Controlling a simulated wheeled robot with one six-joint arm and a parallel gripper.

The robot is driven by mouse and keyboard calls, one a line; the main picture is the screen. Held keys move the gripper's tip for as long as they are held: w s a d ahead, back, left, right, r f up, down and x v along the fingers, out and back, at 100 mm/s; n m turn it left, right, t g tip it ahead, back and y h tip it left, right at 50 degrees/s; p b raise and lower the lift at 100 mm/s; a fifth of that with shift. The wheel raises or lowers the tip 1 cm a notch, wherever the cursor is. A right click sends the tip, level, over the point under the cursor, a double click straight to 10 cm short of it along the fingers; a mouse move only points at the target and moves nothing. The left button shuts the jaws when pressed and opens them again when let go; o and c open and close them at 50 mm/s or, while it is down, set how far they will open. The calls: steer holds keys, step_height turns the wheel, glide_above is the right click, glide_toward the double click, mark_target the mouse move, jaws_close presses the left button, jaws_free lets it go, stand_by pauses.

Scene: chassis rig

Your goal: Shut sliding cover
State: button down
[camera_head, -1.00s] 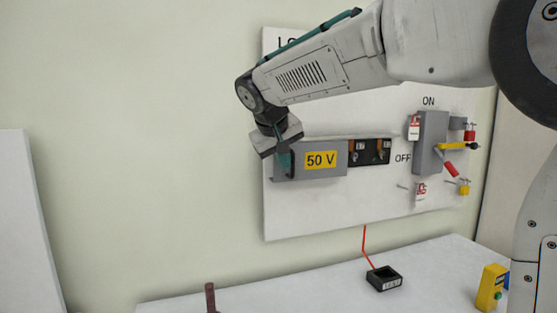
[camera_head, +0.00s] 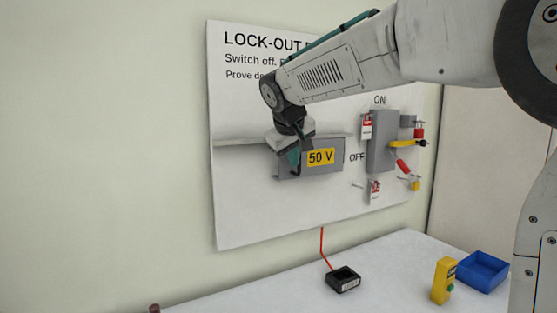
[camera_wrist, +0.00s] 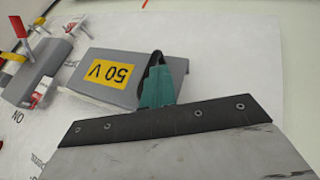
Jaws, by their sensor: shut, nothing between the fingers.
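The sliding cover (camera_head: 330,162) is a grey plate with a yellow 50 V label, on a rail on the white lock-out board. No dark terminals show beside it now in the head view. My gripper (camera_head: 295,168) is shut and empty at the left end of the cover. In the wrist view my gripper (camera_wrist: 157,62) lies against or very close to the end of the cover (camera_wrist: 145,62); I cannot tell if they touch.
On the table below stand a black meter (camera_head: 343,279) with a red lead, a yellow device (camera_head: 443,280) and a blue bin (camera_head: 483,271).

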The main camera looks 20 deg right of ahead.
steer(key=d, duration=0.5)
steer(key=shift+w+d, duration=0.3)
steer(key=shift+w, duration=0.1)
steer(key=s+a+r, duration=0.7)
steer(key=r, duration=0.1)
steer(key=s+f+m+g+y, duration=0.1)
steer(key=s+f+g+y, duration=0.1)
steer(key=s+f, duration=1.1)
steer(key=s+f+m+g+y, duration=0.1)
steer(key=s+f+g, duration=0.2)
steer(key=s+f, duration=1)
steer(key=s, duration=0.7)
steer(key=shift+m+y, duration=0.3)
steer(key=shift+y, duration=0.1)
